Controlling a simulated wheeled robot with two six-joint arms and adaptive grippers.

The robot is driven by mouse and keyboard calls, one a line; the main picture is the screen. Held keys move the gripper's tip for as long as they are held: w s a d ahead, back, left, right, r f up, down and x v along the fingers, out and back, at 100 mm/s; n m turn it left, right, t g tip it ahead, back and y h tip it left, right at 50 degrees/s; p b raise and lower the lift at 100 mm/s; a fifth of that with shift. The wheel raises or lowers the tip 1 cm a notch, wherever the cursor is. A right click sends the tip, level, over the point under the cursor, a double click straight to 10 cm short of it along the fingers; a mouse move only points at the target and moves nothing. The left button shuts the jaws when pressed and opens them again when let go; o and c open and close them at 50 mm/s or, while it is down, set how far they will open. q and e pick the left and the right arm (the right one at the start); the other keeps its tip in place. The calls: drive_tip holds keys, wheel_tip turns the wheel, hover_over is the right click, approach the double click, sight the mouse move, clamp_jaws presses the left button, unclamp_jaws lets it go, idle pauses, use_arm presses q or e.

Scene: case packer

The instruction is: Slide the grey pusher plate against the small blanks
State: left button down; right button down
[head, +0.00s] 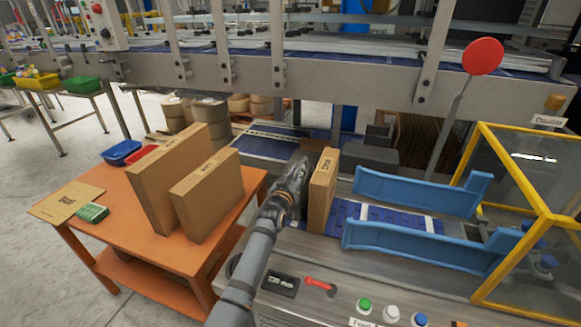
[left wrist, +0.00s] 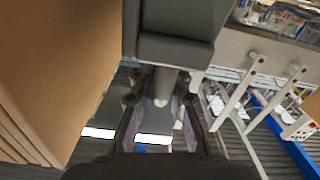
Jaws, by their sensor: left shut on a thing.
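My left gripper (head: 302,168) reaches over the machine at the left side of an upright stack of brown cardboard blanks (head: 322,192). In the left wrist view, my left gripper's fingers (left wrist: 160,118) are closed around a small grey knob (left wrist: 161,88) under a grey block (left wrist: 175,50), which looks like part of the pusher plate. In the head view the plate is mostly hidden by the gripper. Brown cardboard (left wrist: 60,70) fills the left of the wrist view. I cannot tell whether the plate touches the blanks. My right gripper is not seen.
Blue guide rails (head: 415,190) (head: 420,246) flank a blue belt (head: 385,217) right of the blanks. A yellow-framed guard (head: 478,205) stands at the right. More cardboard stacks (head: 165,180) (head: 208,197) stand on an orange table (head: 120,235) at the left. Buttons (head: 391,311) line the front panel.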

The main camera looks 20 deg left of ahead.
use_arm(q)
drive_tip(key=shift+a, duration=0.15)
drive_tip(key=shift+a+f, duration=0.1)
drive_tip(key=shift+a, duration=0.05)
drive_tip(key=c, duration=1.7)
unclamp_jaws()
drive_tip(key=o, duration=0.4)
drive_tip(key=shift+c, duration=0.2)
drive_tip(key=shift+s, duration=0.3)
drive_tip(key=s, duration=1.1)
drive_tip(key=shift+s+a, duration=0.2)
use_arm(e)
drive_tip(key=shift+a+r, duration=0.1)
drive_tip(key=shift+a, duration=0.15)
